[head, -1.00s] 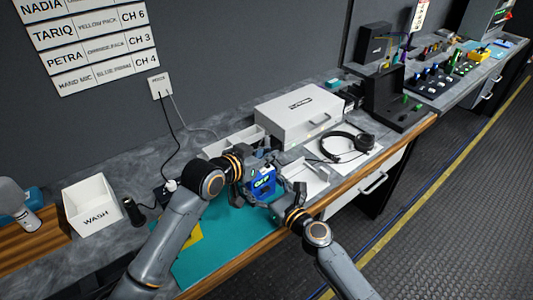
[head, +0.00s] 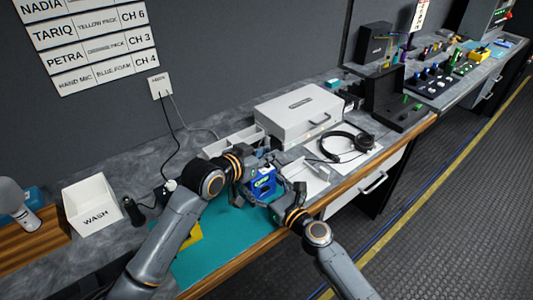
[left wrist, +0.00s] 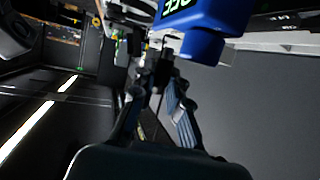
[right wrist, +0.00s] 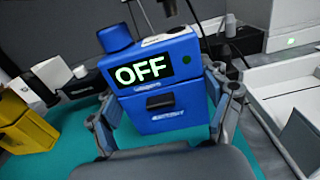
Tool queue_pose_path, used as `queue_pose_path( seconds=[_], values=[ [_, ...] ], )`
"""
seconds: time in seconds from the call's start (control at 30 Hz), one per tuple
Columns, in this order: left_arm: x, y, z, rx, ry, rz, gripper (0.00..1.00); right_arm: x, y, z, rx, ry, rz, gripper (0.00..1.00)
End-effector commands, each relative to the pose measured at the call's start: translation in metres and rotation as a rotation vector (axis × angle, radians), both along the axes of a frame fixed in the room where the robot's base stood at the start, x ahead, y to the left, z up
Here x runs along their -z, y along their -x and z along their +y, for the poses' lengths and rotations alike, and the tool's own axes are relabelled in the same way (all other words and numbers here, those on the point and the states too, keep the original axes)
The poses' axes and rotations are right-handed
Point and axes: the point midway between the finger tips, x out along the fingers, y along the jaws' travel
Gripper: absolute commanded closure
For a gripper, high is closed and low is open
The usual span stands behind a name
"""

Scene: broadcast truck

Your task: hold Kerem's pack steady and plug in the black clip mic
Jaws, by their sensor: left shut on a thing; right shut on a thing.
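A blue pack (head: 262,184) stands upright above the teal mat (head: 225,245). In the right wrist view, the pack (right wrist: 160,112) faces me with its screen reading OFF and a blue knob on top. My right gripper (right wrist: 168,105) is shut on it, one finger on each side. My left gripper (left wrist: 153,90) is shut on a small dark thing, which looks like the mic's plug or cable, close to the pack's top. Dark shapes show above the pack in the right wrist view. The clip mic itself and any contact between plug and pack cannot be made out.
A yellow pack (right wrist: 25,122) stands left of the blue one. A white tray (head: 312,184) is close on the right, with a silver case (head: 298,115) and headset (head: 346,146) behind. A white WASH bin (head: 91,205) stands at left. The mat's front part is clear.

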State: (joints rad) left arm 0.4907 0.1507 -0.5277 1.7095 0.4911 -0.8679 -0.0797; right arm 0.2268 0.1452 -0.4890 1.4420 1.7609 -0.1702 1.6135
Motion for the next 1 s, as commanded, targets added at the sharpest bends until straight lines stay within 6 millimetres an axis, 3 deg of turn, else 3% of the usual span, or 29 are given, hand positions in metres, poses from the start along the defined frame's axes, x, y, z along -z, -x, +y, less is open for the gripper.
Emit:
queue_pose_path(
  seconds=[1.0],
  values=[
    [0.024, 0.0, 0.0, 0.0, -0.001, 0.001, 1.0, 0.001, 0.0, 0.0, 0.0, 0.001, 0.002, 0.61]
  ],
)
